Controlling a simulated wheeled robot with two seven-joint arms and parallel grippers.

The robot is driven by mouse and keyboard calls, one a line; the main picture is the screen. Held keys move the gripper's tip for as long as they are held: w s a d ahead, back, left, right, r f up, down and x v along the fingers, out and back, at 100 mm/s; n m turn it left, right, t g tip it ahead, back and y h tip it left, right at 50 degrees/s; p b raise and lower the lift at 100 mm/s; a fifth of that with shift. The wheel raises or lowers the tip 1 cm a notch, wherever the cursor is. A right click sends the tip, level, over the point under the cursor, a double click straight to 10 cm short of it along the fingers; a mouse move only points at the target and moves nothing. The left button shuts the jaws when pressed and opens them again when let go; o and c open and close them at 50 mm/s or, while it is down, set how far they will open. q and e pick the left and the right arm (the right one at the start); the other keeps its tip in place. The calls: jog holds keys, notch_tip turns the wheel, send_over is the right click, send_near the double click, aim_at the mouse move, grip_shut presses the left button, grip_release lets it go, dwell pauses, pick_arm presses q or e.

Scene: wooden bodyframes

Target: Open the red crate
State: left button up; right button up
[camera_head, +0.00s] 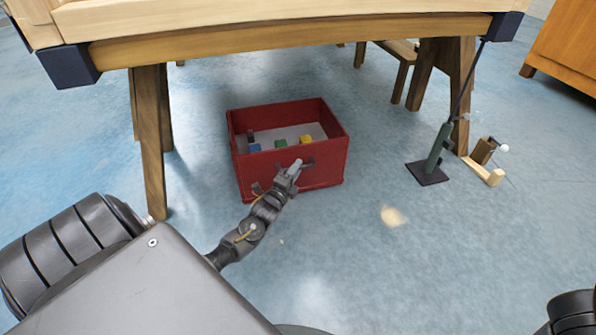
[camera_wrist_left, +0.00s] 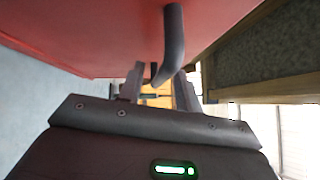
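The red crate (camera_head: 325,172) stands on the floor under the wooden table. Its top shows open in the head view, with several small coloured blocks inside. A dark handle (camera_head: 308,163) sits on its front wall. My left gripper (camera_head: 293,170) is at that front wall, by the handle. In the left wrist view, the red wall (camera_wrist_left: 90,35) fills the top, and the curved dark handle (camera_wrist_left: 173,45) reaches down between the fingers of the gripper (camera_wrist_left: 160,88). The fingers are apart, with gaps beside the handle; contact is unclear. My right gripper is out of view.
The wooden table (camera_head: 290,38) overhangs the crate, with a leg (camera_head: 150,140) on the left and more on the right. A dark green stand with a square black base (camera_head: 427,173) and a small wooden piece (camera_head: 488,172) are at the right.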

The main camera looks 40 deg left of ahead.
pick_arm(q)
jog(key=shift+w+a+r, duration=0.1)
jog(key=shift+w, duration=0.5)
grip_shut()
